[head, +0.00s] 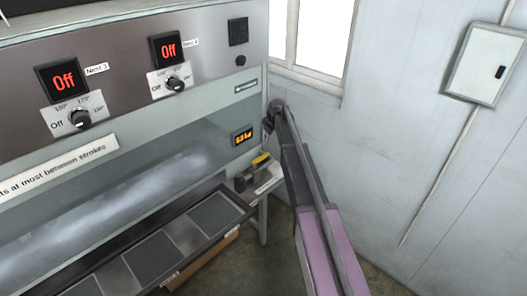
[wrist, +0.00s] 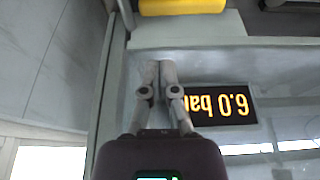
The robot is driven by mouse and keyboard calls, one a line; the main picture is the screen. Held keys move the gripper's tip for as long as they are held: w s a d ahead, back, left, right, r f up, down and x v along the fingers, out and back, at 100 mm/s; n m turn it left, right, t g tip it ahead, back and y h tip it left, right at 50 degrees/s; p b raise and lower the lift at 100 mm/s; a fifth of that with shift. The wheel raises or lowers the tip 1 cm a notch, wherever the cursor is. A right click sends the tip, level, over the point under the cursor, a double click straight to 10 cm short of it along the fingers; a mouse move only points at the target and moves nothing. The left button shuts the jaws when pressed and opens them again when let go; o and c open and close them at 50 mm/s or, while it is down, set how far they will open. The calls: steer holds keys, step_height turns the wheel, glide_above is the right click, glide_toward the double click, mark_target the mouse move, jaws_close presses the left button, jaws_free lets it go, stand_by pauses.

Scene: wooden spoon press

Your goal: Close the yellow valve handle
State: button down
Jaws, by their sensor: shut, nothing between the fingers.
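The yellow valve handle (head: 261,160) sits low at the right end of the press, below the small display, in the head view. In the wrist view the yellow handle (wrist: 182,6) is a bar at the top edge, partly cut off. My gripper (wrist: 159,66) is shut and empty in the wrist view, its fingertips together, apart from the handle. In the head view my gripper (head: 268,124) is small and partly hidden by my arm, above and to the right of the handle.
The pressure display (wrist: 221,104) reads 6.0 bar, upside down in the wrist view, right beside my fingers. The press panel (head: 215,60) has knobs and two displays reading Off. A tray with dark plates (head: 155,257) juts out below. A wall with a grey box (head: 487,64) stands right.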

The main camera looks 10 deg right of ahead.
mark_target(261, 161)
steer(key=shift+f, duration=0.15)
steer(key=b+x, duration=0.9)
steer(key=shift+w+a+f, duration=0.15)
steer(key=shift+w+f, duration=0.05)
steer(key=shift+f, duration=0.15)
stand_by(0.4)
